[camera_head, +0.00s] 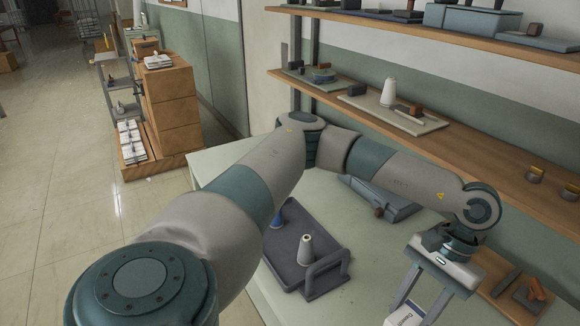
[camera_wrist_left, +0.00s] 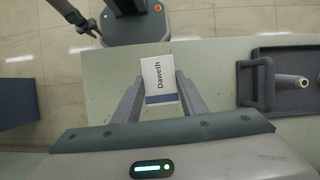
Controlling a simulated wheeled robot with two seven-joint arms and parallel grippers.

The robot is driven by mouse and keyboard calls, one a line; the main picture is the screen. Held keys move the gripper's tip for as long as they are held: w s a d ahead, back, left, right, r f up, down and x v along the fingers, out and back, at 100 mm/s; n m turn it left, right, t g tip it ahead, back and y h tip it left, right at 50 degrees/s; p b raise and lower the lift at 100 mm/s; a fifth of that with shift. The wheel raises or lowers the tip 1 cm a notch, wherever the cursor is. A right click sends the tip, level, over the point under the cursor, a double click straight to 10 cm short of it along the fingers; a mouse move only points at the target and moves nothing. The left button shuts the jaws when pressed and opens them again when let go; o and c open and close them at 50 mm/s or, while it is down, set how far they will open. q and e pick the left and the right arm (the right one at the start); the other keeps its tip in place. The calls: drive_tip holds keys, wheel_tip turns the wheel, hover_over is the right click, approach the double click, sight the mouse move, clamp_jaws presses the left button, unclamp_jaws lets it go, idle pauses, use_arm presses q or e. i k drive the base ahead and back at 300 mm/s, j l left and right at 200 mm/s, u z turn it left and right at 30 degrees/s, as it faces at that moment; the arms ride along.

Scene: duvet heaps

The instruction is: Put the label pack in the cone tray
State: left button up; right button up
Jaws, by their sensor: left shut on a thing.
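My left gripper (camera_head: 414,309) is shut on the label pack (camera_head: 404,316), a white block with dark lettering, at the bottom edge of the head view. In the left wrist view the label pack (camera_wrist_left: 160,76) shows a white face reading "Daweth" and a blue band, between the two fingers of the gripper (camera_wrist_left: 161,88). The cone tray (camera_head: 283,262) is dark grey with a raised handle and lies on the table, left of the gripper. A white cone and a blue cone stand in it. The tray also shows at the right of the wrist view (camera_wrist_left: 300,103).
The pale green table (camera_head: 256,300) has clear surface between the gripper and the tray. A grey-blue box (camera_head: 390,205) lies behind, partly under my arm. A wooden board with dark items (camera_head: 505,285) is at right. Wooden wall shelves (camera_head: 470,150) run behind.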

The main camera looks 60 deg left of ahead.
sight(290, 240)
drive_tip(key=j, duration=0.95)
drive_tip(key=i+j, duration=0.15)
drive_tip(key=j, duration=1.7)
